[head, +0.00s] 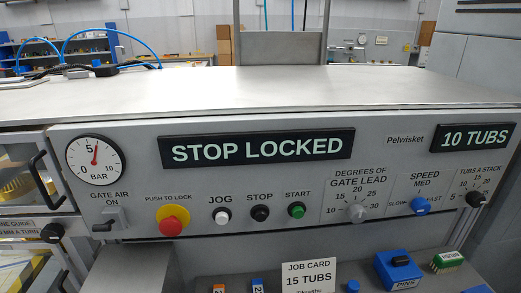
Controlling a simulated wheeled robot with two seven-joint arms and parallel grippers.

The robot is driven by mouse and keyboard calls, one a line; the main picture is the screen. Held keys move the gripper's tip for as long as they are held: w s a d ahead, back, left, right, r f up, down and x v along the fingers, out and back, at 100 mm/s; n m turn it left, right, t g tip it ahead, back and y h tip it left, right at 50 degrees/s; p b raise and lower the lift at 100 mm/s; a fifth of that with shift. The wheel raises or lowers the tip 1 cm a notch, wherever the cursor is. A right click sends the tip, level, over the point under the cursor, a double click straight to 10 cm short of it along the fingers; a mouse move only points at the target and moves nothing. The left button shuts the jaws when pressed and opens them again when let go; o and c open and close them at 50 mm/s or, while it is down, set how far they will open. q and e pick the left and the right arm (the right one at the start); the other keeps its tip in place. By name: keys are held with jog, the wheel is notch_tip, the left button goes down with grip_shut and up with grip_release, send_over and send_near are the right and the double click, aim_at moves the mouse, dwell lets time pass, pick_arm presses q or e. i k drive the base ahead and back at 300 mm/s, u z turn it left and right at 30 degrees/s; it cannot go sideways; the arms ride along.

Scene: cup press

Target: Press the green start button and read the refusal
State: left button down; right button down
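The green start button (296,210) sits on the grey control panel (400,160), under the word START. The display (257,148) above it reads STOP LOCKED. The red push-to-lock button (171,226) on a yellow surround is at the left, with a white jog button (222,215) and a black stop button (260,213) between it and the start button. Neither of my grippers is in the head view, and nothing touches the buttons.
A second display (475,138) reads 10 TUBS, while a job card (308,276) below the panel reads 15 TUBS. A pressure gauge (96,160) is at upper left. Grey gate lead, blue speed and black tubs-a-stack knobs are at right. The metal top (250,90) is bare.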

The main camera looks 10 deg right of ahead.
aim_at(297, 212)
jog(key=u, duration=1.7)
jog(key=k, duration=0.8)
jog(key=z, duration=1.15)
